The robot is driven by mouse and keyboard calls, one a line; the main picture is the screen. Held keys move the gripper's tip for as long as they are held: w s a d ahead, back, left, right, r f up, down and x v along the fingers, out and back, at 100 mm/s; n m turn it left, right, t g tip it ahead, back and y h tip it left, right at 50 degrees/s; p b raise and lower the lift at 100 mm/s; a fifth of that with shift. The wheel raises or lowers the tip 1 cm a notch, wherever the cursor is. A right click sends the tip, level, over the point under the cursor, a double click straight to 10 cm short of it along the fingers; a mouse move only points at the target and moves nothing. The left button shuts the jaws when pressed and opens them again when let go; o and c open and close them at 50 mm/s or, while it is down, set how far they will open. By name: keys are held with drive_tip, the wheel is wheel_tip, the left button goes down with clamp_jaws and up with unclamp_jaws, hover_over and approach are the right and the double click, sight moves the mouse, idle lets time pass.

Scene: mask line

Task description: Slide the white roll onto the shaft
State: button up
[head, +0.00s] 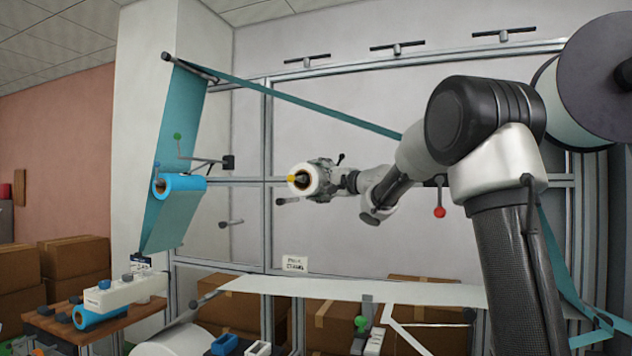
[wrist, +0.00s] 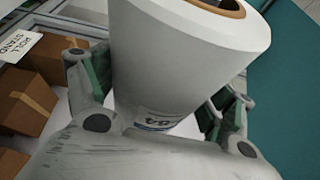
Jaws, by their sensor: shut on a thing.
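The white roll (head: 307,187) has a brown core and faces the left front in the head view. My gripper (head: 322,178) is shut on the roll from the right side. In the wrist view the roll (wrist: 190,50) stands between the two fingers (wrist: 155,100), with a small label low on its side. A dark piece with a yellow tip (head: 292,178) shows at the roll's core opening and looks like a shaft end. I cannot tell how far the roll is around it. In the wrist view the core's end is cut off by the top edge.
A blue roll (head: 181,183) with a teal web hangs at the left. Other short rods (head: 231,223) stick out of the grey frame (head: 268,160). A teal band (head: 300,103) runs above my arm. A white sheet (head: 350,290) spans below. Boxes (head: 75,262) stand at the left.

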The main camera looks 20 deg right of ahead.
drive_tip(key=shift+f, duration=0.4)
idle(0.4)
drive_tip(key=o, duration=1.1)
